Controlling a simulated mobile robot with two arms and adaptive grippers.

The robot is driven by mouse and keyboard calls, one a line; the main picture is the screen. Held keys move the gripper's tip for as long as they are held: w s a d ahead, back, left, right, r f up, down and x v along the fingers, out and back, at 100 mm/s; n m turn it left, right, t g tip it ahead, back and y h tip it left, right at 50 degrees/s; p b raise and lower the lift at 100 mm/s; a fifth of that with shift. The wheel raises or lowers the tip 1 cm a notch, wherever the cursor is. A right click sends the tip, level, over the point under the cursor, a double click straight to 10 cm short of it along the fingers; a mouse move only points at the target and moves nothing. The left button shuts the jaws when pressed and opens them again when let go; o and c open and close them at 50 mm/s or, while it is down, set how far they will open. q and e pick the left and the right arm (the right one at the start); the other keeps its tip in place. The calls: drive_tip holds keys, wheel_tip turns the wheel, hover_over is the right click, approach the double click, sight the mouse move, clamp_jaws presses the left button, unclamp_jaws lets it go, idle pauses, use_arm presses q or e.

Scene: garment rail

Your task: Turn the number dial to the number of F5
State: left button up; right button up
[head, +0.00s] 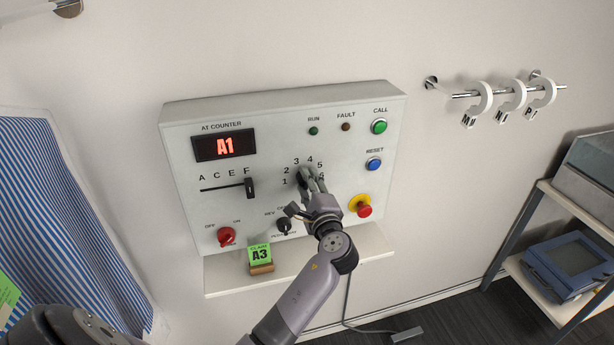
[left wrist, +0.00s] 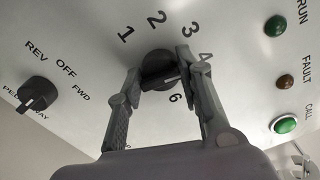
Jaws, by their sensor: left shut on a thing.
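The number dial (head: 303,177) is a dark round knob on the pale control panel (head: 284,219), ringed by the numbers 1 to 6. My left gripper (head: 310,181) reaches up to it from below. In the left wrist view the dial (left wrist: 157,69) sits between the two fingers, which are shut on it. Its raised bar has a pale mark pointing right, between the 4 and the 6. The right finger hides the number there. The letter slider (head: 250,188) stands under F. The red display (head: 225,146) reads A1.
A mode knob (head: 284,227) and a red switch (head: 226,236) are low on the panel. A red stop button (head: 364,210) is right of my gripper. A green A3 card (head: 260,254) stands on the ledge (head: 225,279).

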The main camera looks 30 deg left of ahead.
use_arm(q)
drive_tip(key=shift+m+p, duration=0.85)
drive_tip(key=shift+m, duration=4.05)
drive_tip(key=o, duration=1.1)
drive_tip(key=shift+o, duration=0.2)
drive_tip(key=shift+d, duration=0.1)
drive_tip(key=v, duration=1.2)
